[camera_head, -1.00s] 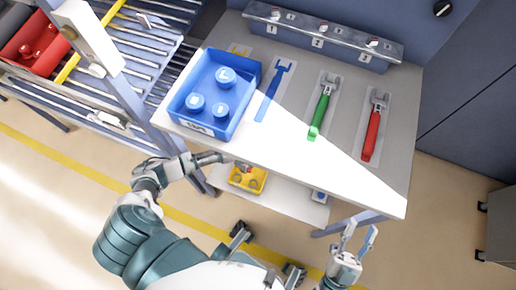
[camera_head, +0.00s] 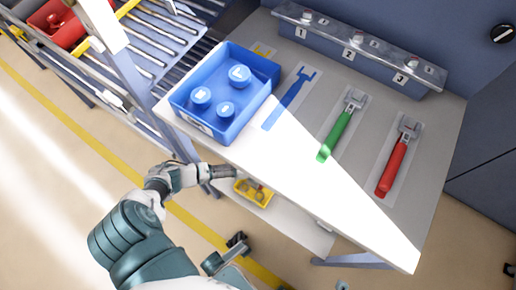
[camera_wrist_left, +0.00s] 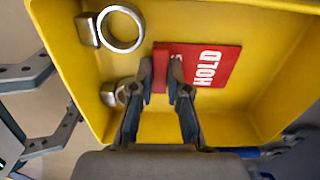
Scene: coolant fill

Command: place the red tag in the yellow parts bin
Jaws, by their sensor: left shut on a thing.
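The red tag (camera_wrist_left: 214,66), with white lettering reading HOLD, is between the fingers of my left gripper (camera_wrist_left: 163,88) in the left wrist view. The gripper is shut on it. The tag lies over the inside of the yellow parts bin (camera_wrist_left: 68,38); I cannot tell whether it touches the bin floor. In the head view, the yellow bin (camera_head: 241,186) sits low under the bench front edge, with my left gripper (camera_head: 228,171) just above and left of it. The tag cannot be made out there.
A metal ring (camera_wrist_left: 121,28) and nuts lie in the bin. A red bin (camera_head: 62,28) is on the left rack.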

